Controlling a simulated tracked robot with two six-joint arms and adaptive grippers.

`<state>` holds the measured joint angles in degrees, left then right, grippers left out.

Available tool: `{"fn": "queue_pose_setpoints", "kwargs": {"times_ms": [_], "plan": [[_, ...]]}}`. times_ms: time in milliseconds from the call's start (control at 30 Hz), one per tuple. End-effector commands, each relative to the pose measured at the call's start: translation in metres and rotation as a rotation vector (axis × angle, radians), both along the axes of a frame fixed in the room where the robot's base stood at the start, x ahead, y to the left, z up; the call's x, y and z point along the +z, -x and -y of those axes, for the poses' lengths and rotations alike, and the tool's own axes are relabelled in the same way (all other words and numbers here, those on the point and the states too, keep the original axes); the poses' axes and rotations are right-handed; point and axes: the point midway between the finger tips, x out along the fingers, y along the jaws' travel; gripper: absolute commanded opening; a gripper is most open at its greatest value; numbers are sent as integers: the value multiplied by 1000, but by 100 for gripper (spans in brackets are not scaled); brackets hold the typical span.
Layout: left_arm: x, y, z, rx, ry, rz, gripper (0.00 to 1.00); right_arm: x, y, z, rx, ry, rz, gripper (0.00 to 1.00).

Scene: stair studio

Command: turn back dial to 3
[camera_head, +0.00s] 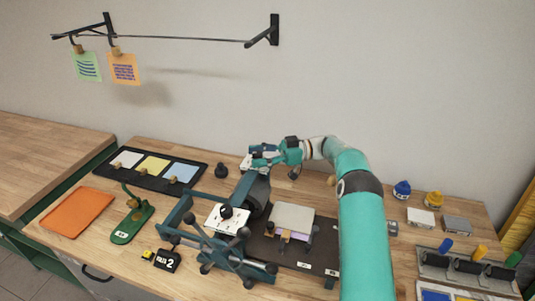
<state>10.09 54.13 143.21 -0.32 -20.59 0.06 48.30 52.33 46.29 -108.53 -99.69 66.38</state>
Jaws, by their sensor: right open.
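A white dial plate with a black knob (226,212) sits on the near side of the blue-framed roller press (172,216). Part of another white plate (246,163) shows at the far side of the press, and I take it to be the back dial. My right gripper (259,160) reaches over from the right, open, right beside that far plate. It covers part of the plate, so its knob and numbers are hidden. I cannot tell whether the fingers touch it. My left gripper is not in view.
My right arm crosses the right of the bench. A black tray of colored sheets (112,176), a black knobbed object (221,170), a green hand stamp (130,225) and an orange tray (76,212) are at left. Ink jars (402,189) and rollers (466,267) stand at right.

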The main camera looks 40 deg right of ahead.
Motion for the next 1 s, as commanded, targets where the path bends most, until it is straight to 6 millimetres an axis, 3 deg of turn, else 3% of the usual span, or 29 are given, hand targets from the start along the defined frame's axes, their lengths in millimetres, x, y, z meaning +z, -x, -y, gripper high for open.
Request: {"fn": "queue_pose_setpoints", "kwargs": {"times_ms": [333,500,1000], "plan": [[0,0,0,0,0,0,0,-2,25,41,-5,4,1,55],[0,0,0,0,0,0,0,-1,29,51,-4,2,2,55],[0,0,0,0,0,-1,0,0,37,59,-2,2,1,55]]}}
